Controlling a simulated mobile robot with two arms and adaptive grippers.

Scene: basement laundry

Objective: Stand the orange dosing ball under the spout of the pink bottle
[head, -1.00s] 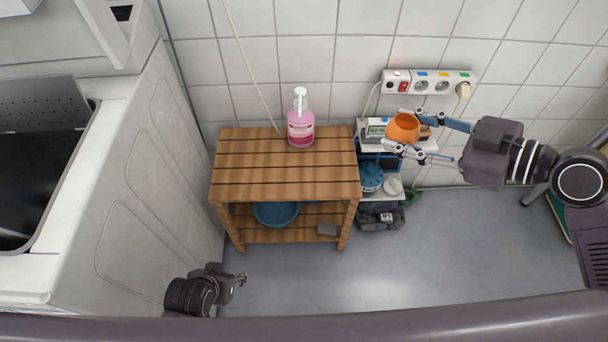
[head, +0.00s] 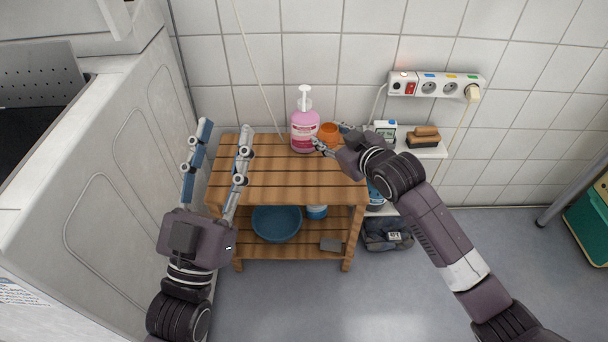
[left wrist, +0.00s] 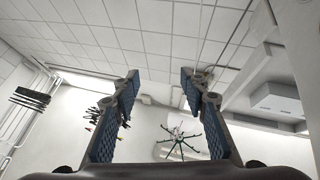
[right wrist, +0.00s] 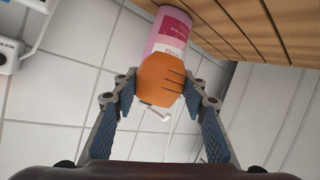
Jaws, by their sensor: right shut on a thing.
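The pink bottle (head: 305,127) with a white pump top stands upright at the back of the slatted wooden table (head: 270,180). The orange dosing ball (head: 328,132) is just right of the bottle in the head view. My right gripper (head: 330,142) is shut on the ball; in the right wrist view its fingers hold the ball (right wrist: 160,80) from both sides, with the pink bottle (right wrist: 168,32) right behind it. Whether the ball touches the table or bottle is unclear. My left gripper (head: 222,140) is open and empty, raised over the table's left side.
A blue basin (head: 277,222) sits on the lower shelf. A small white shelf (head: 425,150) right of the table holds a brush (head: 424,136) and a device. A power strip (head: 435,85) is on the tiled wall. The table's front top is clear.

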